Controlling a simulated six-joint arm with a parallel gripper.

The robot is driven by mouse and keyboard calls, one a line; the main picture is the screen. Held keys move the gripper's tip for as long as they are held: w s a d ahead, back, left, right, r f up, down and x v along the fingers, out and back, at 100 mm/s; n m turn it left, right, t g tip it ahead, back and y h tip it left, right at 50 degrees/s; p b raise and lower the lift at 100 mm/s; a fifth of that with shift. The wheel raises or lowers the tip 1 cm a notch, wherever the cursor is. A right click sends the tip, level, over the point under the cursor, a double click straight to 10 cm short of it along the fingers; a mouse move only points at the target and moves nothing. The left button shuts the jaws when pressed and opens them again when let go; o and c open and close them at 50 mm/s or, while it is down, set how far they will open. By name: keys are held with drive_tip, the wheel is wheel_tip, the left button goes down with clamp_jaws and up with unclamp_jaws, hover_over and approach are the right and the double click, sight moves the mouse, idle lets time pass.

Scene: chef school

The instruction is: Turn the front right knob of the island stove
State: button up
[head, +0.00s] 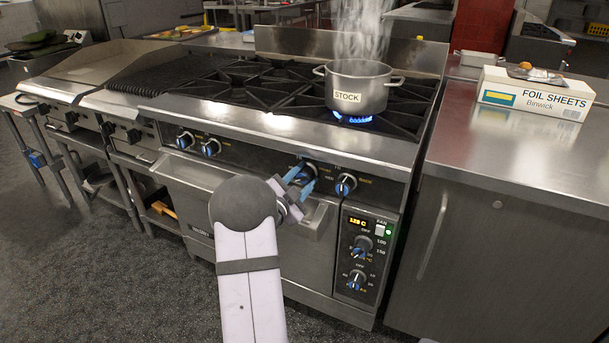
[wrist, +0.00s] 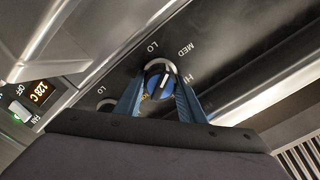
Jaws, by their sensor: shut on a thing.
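The island stove (head: 265,125) has a row of knobs with blue faces along its front panel. My gripper (head: 302,173) is at the third knob from the left (head: 311,168), which its blue fingers partly hide. In the wrist view my gripper (wrist: 160,92) is shut on this knob (wrist: 158,84), one finger on each side. LO, MED and HI labels stand around it.
A steaming pot marked STOCK (head: 358,88) stands on the front right burner over a blue flame (head: 352,118). An oven control panel (head: 361,255) is below right of my gripper. A steel counter (head: 520,150) with a foil sheets box (head: 535,92) is at the right.

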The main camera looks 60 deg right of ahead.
sight(301, 179)
drive_tip(key=n+p, duration=0.1)
drive_tip(key=n, duration=0.3)
drive_tip(key=shift+w+r+p, duration=0.1)
drive_tip(key=shift+p, duration=0.25)
drive_tip(key=shift+n+p, duration=0.65)
drive_tip(key=shift+n, duration=1.25)
drive_tip(key=o, duration=1.1)
drive_tip(key=shift+c, duration=0.2)
drive_tip(key=shift+a, duration=0.1)
drive_tip(key=shift+a, duration=3.6)
